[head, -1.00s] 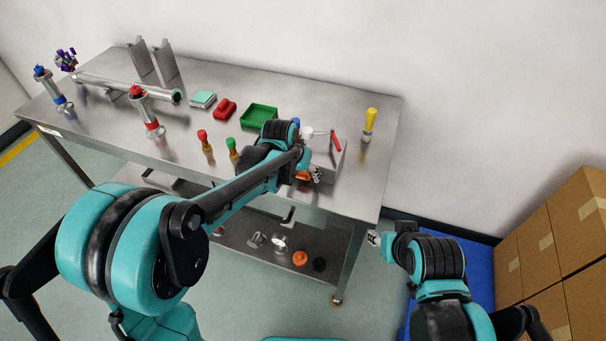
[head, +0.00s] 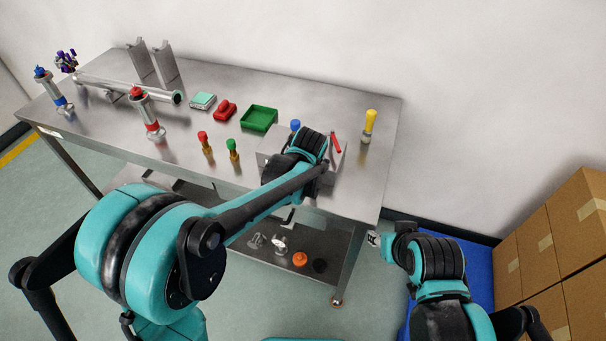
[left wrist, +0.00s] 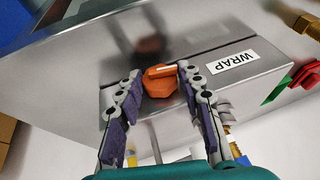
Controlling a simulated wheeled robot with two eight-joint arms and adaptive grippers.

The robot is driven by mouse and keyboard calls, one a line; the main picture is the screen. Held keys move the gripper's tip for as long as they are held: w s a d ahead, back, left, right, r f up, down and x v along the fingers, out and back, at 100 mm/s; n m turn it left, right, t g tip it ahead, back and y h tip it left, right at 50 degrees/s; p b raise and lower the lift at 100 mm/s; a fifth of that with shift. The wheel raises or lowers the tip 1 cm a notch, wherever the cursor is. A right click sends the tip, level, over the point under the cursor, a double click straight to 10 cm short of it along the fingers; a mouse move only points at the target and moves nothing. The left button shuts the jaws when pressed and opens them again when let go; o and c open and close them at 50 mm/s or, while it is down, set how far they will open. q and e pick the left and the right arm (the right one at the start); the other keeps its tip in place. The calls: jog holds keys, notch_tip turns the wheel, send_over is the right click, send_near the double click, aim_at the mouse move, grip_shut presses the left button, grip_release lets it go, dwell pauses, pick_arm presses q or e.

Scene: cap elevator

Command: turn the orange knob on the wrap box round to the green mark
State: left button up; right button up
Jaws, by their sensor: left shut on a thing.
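The wrap box (head: 337,160) is a grey metal box near the right end of the table, mostly behind my left arm in the head view. In the left wrist view its face (left wrist: 205,68) carries a white WRAP label (left wrist: 231,62). The orange knob (left wrist: 161,84) sits on that face, with a pale bar across its top lying nearly level in the picture. My left gripper (left wrist: 158,82) is shut on the knob, one finger on each side. I cannot make out the green mark. The head view hides the knob and left fingertips.
A red handle (head: 336,142) and a blue-topped part (head: 295,125) show at the box. A yellow-handled tool (head: 369,126) stands to its right. Red-topped (head: 205,142) and green-topped (head: 233,150) pieces stand to its left, with a green tray (head: 259,118) behind. Cartons (head: 560,240) are stacked at far right.

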pick_arm(q)
jog(key=shift+s+d+f+m+t+y+b, duration=0.1)
jog(key=shift+d+m+t+y+b, duration=0.15)
jog(key=shift+y, duration=0.55)
jog(key=shift+s+d+f+m+t+y+b, duration=0.15)
jog(key=shift+t+y+b, duration=0.2)
jog(key=shift+y, duration=0.45)
jog(key=shift+w, duration=0.1)
jog(key=o, duration=1.1)
jog(key=shift+r, duration=0.1)
jog(key=v, duration=1.2)
jog(key=shift+d, duration=0.1)
